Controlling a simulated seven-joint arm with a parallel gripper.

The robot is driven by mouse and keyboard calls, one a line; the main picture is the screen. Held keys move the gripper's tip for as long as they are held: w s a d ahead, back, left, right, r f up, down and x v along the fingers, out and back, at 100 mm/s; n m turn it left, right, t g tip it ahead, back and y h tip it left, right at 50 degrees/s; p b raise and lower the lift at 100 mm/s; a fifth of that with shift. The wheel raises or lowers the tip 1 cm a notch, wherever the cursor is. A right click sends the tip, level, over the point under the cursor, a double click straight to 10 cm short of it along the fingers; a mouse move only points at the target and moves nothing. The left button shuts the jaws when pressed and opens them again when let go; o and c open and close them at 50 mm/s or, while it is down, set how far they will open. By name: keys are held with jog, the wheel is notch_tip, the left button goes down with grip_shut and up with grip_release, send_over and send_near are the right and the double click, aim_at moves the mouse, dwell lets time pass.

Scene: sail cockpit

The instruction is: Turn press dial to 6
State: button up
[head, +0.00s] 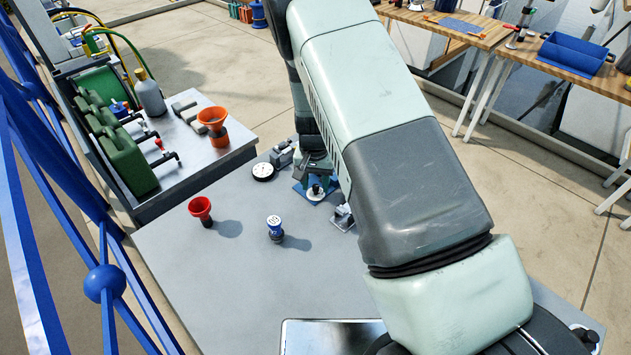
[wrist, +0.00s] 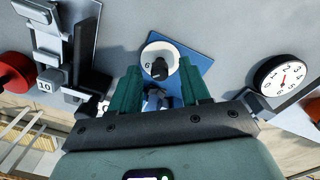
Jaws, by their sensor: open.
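A white round dial (wrist: 146,52) with a black knob (wrist: 160,70) sits on a blue plate (wrist: 190,50) in the wrist view. A "6" shows at the dial's left. My gripper (wrist: 160,76) is open, its two green fingers on either side of the knob in the picture. I cannot tell whether they touch it. In the head view my gripper (head: 314,175) is over the blue plate (head: 303,191), partly hiding the dial. A round white gauge (wrist: 283,78) with numbers and a red needle stands to the right in the wrist view, and also shows in the head view (head: 262,170).
A grey metal fixture (wrist: 65,50) with a "10" tag stands left of the plate in the wrist view. In the head view a red funnel (head: 201,207) and a blue white-topped piece (head: 275,227) stand on the grey bench (head: 210,275). The bench's front left is clear.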

notch_tip(320, 180, up, 11)
jog(key=shift+a, duration=0.15)
dwell(0.4)
notch_tip(320, 180, up, 15)
jog(key=t+y, duration=0.1)
send_over(314, 186)
jog(key=s+d, duration=0.3)
jog(key=s, duration=0.1)
jog(key=s+d+r+n+t, duration=0.15)
jog(key=s+d+r, duration=0.25)
jog(key=s+r, duration=0.4)
jog(key=s+d+r+t, duration=0.1)
jog(key=s+r, duration=0.3)
jog(key=s, duration=0.4)
jog(key=s+d+r+t, duration=0.2)
jog(key=s+d+r, duration=0.1)
jog(key=s, duration=0.6)
jog(key=shift+d+r+n+h, duration=0.35)
jog(key=shift+d+n+h, duration=0.05)
jog(key=shift+d+n, duration=0.05)
